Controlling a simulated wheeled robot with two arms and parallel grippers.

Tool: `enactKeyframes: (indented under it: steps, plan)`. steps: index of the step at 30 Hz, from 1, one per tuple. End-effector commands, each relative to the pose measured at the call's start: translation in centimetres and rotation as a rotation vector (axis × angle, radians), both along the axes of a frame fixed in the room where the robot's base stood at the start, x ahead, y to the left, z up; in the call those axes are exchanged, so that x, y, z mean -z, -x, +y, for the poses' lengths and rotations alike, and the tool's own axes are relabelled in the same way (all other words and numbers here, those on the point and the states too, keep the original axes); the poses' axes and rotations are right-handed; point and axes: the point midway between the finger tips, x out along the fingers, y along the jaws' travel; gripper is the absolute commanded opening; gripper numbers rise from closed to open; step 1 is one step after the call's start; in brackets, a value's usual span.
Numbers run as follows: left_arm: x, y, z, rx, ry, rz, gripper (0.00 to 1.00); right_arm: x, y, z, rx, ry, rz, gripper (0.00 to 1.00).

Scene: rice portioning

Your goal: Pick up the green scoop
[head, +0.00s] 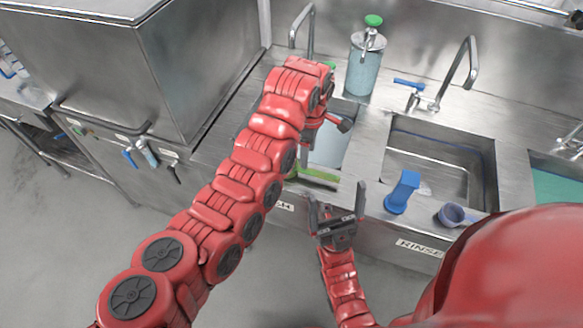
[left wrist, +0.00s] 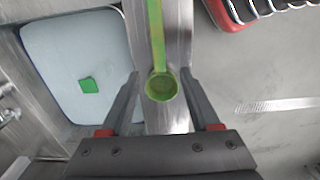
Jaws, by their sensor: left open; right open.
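The green scoop (head: 318,174) lies on the narrow metal front rim of the left sink in the head view. In the left wrist view its round bowl (left wrist: 162,87) sits between my open fingers and its handle runs away toward the top. My left gripper (left wrist: 160,75) is open, with one finger on each side of the bowl and neither seen closed on it. In the head view my left gripper (head: 330,124) is above the left sink, partly hidden by its own wrist. My right gripper (head: 336,202) is open and empty, in front of the counter edge, fingers pointing up.
A blue scoop (head: 402,192) and a purple-blue cup-shaped scoop (head: 454,214) are on the front rim to the right. The middle sink (head: 432,172) looks empty. A dispenser bottle (head: 365,66) and faucet (head: 462,66) stand behind. A green block (left wrist: 89,86) shows in the left sink.

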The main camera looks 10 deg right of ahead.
Motion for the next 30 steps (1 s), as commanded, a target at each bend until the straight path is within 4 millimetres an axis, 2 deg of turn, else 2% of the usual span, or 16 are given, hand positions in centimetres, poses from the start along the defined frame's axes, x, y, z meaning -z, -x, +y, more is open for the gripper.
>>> enactKeyframes:
  steps: [1,3,9,13,18,24,30]
  plan:
    - [1.2,0.2,-0.1,0.001,-0.002,0.003,0.62,0.2,0.0,0.0,0.000,0.000,0.000,1.00]
    - [2.3,0.2,0.0,0.001,-0.004,0.002,0.62,0.5,0.0,0.0,0.000,0.000,0.000,1.00]
    - [3.5,0.0,0.0,0.000,-0.001,-0.001,0.62,0.7,0.0,0.0,0.000,0.000,0.000,1.00]
    - [4.1,0.2,0.0,0.002,-0.004,0.004,0.62,-0.4,0.0,0.0,0.000,0.000,0.000,1.00]
    - [6.3,0.3,-0.2,0.003,-0.006,0.006,0.62,-2.3,0.0,0.0,0.000,0.000,0.000,1.00]
    - [8.3,0.1,-0.3,0.001,-0.003,0.001,0.62,-2.7,0.0,0.0,0.000,0.000,0.000,1.00]
    - [8.7,0.1,-0.3,0.000,-0.001,-0.001,0.62,-2.6,0.0,0.0,0.000,0.000,0.000,1.00]
